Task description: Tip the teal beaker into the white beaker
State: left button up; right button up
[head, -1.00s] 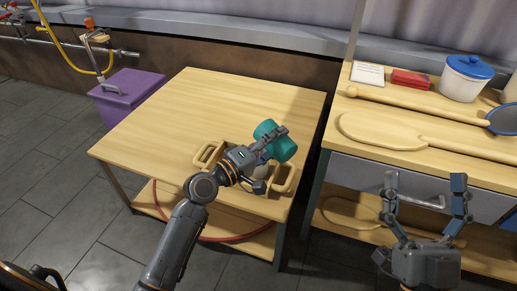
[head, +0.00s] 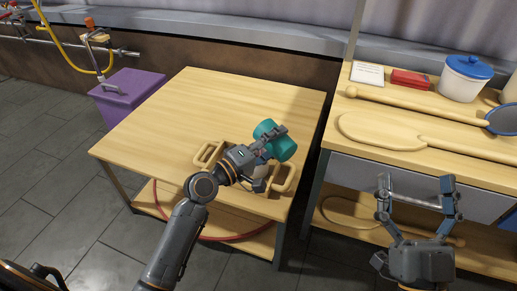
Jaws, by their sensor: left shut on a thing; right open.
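The teal beaker (head: 284,148) is held up by my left gripper (head: 272,144), which is shut on it. The beaker is tilted well over, above the wooden tray (head: 284,179) on the table. A small pale patch below my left gripper may be the white beaker (head: 259,171); my gripper and arm hide most of it. I cannot see any contents or where the teal beaker's mouth points. My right gripper (head: 418,198) is open and empty, in front of the neighbouring counter's drawer.
The wooden table (head: 190,112) is bare behind and left of the tray. The right counter holds large wooden paddles (head: 372,129), a white pot with a blue lid (head: 465,80) and a red box (head: 410,79). A purple bin (head: 128,95) stands left.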

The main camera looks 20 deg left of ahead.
jog(key=shift+w+f, duration=0.1)
pick_arm(q)
jog(key=shift+r, duration=0.1)
pick_arm(e)
jog(key=shift+w+f+g, duration=0.4)
jog(key=shift+f+g, duration=0.2)
jog(key=shift+f, duration=0.1)
pick_arm(q)
jog(key=shift+n+p, duration=0.3)
pick_arm(e)
jog(key=shift+w+f, duration=0.15)
jog(key=shift+f, duration=0.2)
jog(key=shift+w+f+g+h, duration=0.1)
jog(key=shift+f+g+h, duration=0.2)
jog(key=shift+h, duration=0.2)
pick_arm(q)
jog(key=shift+r, duration=0.1)
pick_arm(e)
jog(key=shift+f, duration=0.2)
pick_arm(q)
jog(key=shift+a, duration=0.1)
pick_arm(e)
jog(key=shift+w+f+g, duration=0.15)
jog(key=shift+f+g, duration=0.25)
jog(key=shift+d+f, duration=0.1)
jog(key=shift+f, duration=0.2)
